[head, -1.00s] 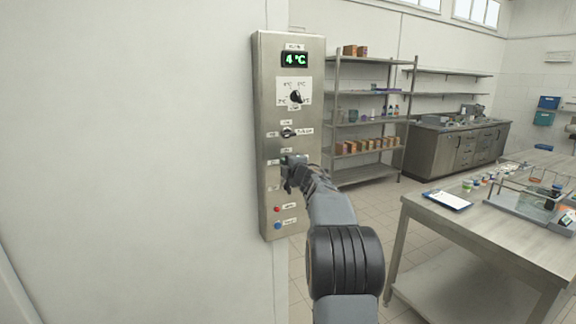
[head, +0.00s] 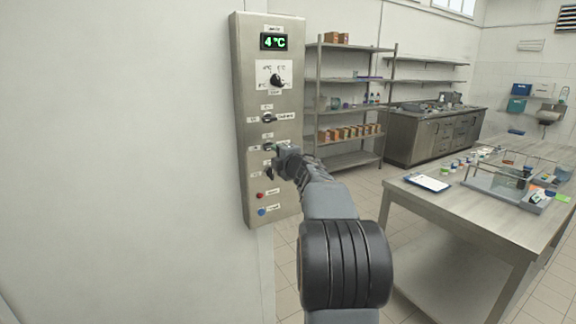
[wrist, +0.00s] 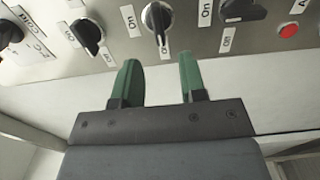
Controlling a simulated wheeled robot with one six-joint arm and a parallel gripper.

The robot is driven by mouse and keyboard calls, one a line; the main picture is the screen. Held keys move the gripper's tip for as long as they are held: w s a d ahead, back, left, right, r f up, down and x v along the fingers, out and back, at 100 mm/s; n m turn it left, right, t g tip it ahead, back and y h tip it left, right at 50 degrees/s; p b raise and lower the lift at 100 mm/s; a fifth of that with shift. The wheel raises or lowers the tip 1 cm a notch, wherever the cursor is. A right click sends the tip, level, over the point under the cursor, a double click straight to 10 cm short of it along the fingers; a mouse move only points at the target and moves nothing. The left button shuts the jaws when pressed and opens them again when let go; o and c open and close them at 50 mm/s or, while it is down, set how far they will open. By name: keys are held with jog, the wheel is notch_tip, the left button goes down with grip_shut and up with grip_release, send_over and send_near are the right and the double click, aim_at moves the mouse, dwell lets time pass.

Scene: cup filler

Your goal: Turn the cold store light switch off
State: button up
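A tall metal control panel (head: 285,60) stands on the white wall, with black rotary switches in a column. In the wrist view, an upper switch (wrist: 88,36), a middle switch (wrist: 157,20) and a lower switch (wrist: 245,10) run left to right. Their small labels do not let me tell which is the cold store light switch. My gripper (wrist: 158,78) is open and empty, its green fingers apart. It points at the middle switch, one finger to each side, short of the knob. In the head view, my gripper (head: 277,158) partly covers the middle and lower switches.
The panel has a green 4 °C display (head: 273,42), a dial (head: 277,80), a red button (head: 261,195) and a blue button (head: 262,211). A metal table (head: 480,215) stands at right, shelves (head: 350,110) behind. Floor between panel and table is free.

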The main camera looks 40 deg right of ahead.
jog(key=s+a, duration=0.1)
jog(key=s, duration=0.6)
jog(key=shift+b, duration=0.3)
jog(key=shift+s, duration=0.1)
jog(key=s+d+f+m+g+h, duration=0.45)
jog(key=d+f+m+h, duration=0.2)
jog(key=m, duration=0.35)
jog(key=s+a+f+m+g+y+p, duration=0.1)
jog(key=s+a+f+m+g+p, duration=0.1)
jog(key=s+a+f+m+g, duration=0.4)
jog(key=s+a+f+g+y+p, duration=0.1)
jog(key=s+a+y, duration=0.1)
jog(key=a, duration=0.7)
jog(key=s+a+f+g+y+p, duration=0.1)
jog(key=s+a, duration=0.4)
jog(key=a, duration=0.5)
jog(key=s+a+f+g+y+p, duration=0.1)
jog(key=s+a+y+p, duration=0.1)
jog(key=a+y, duration=0.3)
jog(key=s+a, duration=0.1)
jog(key=a, duration=0.3)
jog(key=shift+s+a+f+m+g+p, duration=0.25)
jog(key=shift+f+m+g+p, duration=0.05)
jog(key=shift+f+g+p, duration=0.1)
